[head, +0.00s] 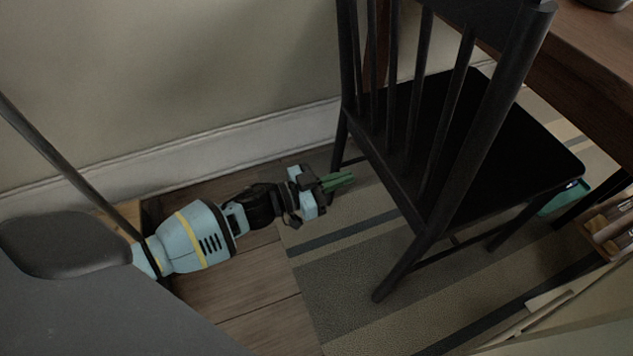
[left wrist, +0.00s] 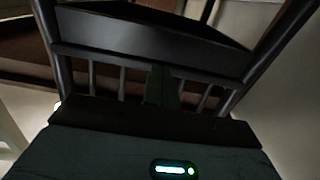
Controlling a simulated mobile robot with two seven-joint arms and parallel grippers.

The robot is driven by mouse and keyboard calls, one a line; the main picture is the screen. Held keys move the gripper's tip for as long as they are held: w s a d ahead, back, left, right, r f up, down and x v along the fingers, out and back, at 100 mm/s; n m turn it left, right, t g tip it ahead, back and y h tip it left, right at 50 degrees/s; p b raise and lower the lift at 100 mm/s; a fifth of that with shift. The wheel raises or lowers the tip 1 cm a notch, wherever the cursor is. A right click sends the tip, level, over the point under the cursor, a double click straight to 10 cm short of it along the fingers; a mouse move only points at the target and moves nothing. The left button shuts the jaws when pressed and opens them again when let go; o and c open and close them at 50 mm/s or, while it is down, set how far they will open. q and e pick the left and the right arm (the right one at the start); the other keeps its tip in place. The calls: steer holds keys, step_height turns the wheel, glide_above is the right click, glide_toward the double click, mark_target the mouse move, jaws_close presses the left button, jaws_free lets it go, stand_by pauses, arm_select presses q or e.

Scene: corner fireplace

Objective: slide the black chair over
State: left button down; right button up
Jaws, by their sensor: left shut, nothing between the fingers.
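The black chair (head: 465,115) stands upright on a striped rug, its slatted back towards me and its seat facing the wooden table. My left gripper (head: 343,181) is shut and empty, low near the floor, just left of the chair's back legs. My right gripper is not in view.
The wooden table (head: 590,50) is at the right, close to the chair. A wall with a white baseboard (head: 230,142) runs behind. A green object (head: 566,198) and a wooden box (head: 610,228) lie right of the chair. Bare rug (head: 350,280) is in front.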

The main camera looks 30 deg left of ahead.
arm_select(q)
steer(key=p+v, duration=0.1)
steer(key=v, duration=0.3)
steer(key=shift+s+a, duration=0.25)
steer(key=shift+a, duration=0.05)
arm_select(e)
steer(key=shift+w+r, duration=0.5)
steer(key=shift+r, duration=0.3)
arm_select(q)
steer(key=shift+p, duration=0.3)
